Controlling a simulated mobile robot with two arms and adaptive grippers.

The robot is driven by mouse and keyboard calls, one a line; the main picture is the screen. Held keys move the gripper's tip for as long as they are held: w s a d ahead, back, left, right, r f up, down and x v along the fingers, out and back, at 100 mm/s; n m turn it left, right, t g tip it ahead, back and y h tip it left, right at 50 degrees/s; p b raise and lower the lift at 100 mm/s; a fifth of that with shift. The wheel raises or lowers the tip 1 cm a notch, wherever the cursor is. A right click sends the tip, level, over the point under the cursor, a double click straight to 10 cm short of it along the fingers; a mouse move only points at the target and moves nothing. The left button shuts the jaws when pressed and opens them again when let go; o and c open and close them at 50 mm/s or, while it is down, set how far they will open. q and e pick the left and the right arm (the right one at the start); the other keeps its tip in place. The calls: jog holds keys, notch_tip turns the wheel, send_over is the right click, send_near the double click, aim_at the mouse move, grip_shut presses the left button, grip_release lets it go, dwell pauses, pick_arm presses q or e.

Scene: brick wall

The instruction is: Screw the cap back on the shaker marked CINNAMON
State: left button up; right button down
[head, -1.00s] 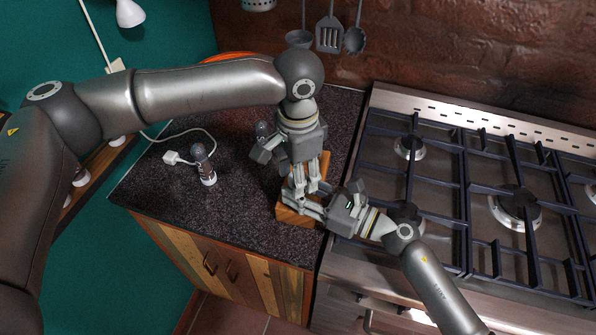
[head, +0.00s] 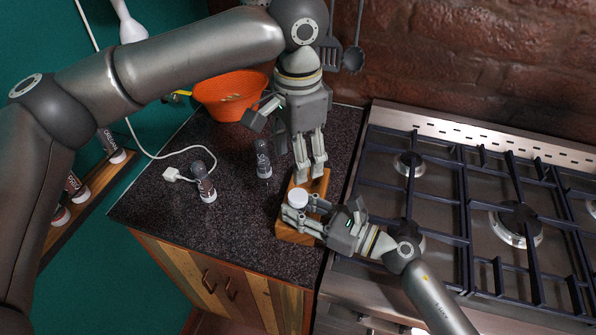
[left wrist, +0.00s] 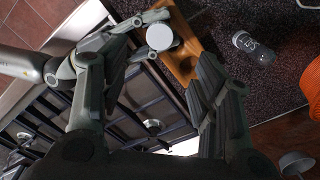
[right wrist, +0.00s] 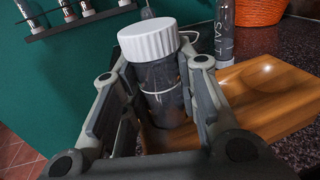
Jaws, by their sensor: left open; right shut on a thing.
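A dark-filled shaker (right wrist: 160,92) stands upright between the fingers of my right gripper (head: 292,205), which is shut on it over a wooden tray (head: 287,236). Its label does not show, so I cannot read CINNAMON. A ribbed white cap (right wrist: 148,40) sits on its top; I cannot tell whether it is tight. The cap also shows in the head view (head: 298,198) and the left wrist view (left wrist: 160,37). My left gripper (head: 310,174) is open and empty, above and behind the capped shaker, pointing down and apart from the cap.
A shaker marked SALT (head: 263,160) and another shaker (head: 204,184) stand on the dark counter (head: 235,225). A white cable plug (head: 172,174) lies beside them. An orange basket (head: 230,97) is at the back. The gas stove (head: 480,210) is right; a shelf with shakers (head: 75,185) is left.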

pick_arm(q)
jog(key=shift+r, duration=0.8)
pick_arm(e)
jog(key=c, duration=1)
grip_release()
jog(key=shift+c, duration=0.2)
jog(key=shift+d, duration=0.1)
jog(key=v, duration=1.2)
pick_arm(q)
jog(key=shift+r, duration=0.1)
pick_arm(e)
jog(key=shift+r, duration=0.15)
